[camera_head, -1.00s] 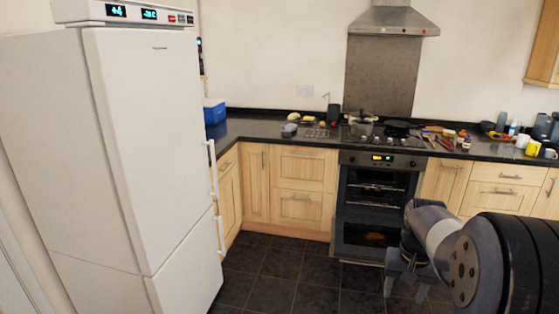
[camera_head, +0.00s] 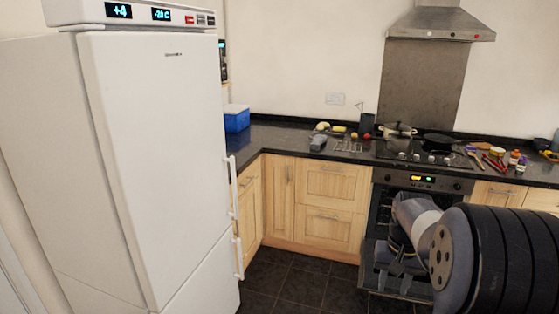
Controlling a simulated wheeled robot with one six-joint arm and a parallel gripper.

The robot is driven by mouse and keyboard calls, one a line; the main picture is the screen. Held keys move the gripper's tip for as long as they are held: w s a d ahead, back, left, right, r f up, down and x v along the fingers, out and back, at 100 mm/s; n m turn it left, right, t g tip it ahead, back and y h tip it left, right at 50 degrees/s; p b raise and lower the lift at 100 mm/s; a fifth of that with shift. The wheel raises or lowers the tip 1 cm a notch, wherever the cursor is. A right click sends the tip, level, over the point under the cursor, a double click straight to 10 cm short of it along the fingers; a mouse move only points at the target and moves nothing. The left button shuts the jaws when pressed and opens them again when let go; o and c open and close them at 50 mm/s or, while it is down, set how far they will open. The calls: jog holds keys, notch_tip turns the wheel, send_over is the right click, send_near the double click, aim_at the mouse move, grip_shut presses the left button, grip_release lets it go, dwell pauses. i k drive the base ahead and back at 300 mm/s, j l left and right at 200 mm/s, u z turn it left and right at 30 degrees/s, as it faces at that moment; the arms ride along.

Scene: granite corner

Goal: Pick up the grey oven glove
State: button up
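A small grey item (camera_head: 318,142) lies on the dark counter near its inner corner. It may be the grey oven glove, but it is too small to be sure. My gripper (camera_head: 394,283) hangs low in front of the oven, pointing down, well below and to the right of the grey item. Its fingers look apart, with nothing seen between them. My arm covers part of the oven.
A tall white fridge (camera_head: 150,160) fills the left. A blue box (camera_head: 236,118) stands on the counter (camera_head: 270,137). The oven (camera_head: 424,183) has its door lowered. Pots and several small items crowd the hob area. The dark floor (camera_head: 290,285) between fridge and oven is clear.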

aim_at(318, 140)
jog(key=i, duration=3.55)
jog(key=i+j+z, duration=0.15)
jog(key=i, duration=0.65)
